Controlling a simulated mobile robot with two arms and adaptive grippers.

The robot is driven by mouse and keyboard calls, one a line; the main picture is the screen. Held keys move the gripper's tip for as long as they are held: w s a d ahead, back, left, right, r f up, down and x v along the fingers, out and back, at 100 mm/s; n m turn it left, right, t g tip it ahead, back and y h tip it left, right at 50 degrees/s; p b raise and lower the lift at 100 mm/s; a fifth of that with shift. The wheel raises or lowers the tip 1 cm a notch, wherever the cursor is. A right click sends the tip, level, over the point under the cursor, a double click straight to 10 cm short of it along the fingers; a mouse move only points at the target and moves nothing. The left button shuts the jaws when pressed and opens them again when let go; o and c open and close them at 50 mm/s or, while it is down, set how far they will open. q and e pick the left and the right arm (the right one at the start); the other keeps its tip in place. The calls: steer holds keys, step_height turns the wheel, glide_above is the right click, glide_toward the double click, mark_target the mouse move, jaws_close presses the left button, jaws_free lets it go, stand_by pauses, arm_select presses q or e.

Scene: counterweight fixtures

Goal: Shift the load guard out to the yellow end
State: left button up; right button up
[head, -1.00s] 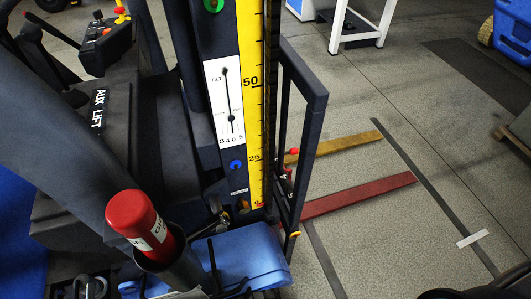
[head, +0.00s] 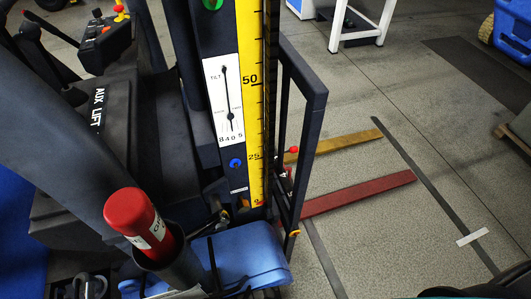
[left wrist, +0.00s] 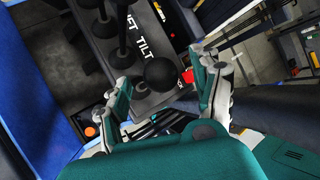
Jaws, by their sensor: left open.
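The load guard, which I take to be the dark upright frame (head: 316,140), stands right of the yellow scale in the head view. A yellow bar (head: 345,143) and a red bar (head: 360,193) run out from behind it over the floor. In the left wrist view my left gripper (left wrist: 165,92) is open. Its teal and grey fingers stand either side of a round black lever knob (left wrist: 160,72), with visible gaps. Other black levers stand beyond it, near white lettering reading TILT. I cannot tell the left gripper in the head view. My right gripper is not in view.
A yellow scale (head: 249,110) and a white tilt gauge (head: 223,100) are on the mast. A red-capped cylinder (head: 132,212) and a blue pad (head: 245,255) are in front. A white-legged stand (head: 360,25) is at the back. Floor to the right is mostly clear.

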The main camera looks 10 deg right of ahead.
arm_select(q)
steer(key=v, duration=0.9)
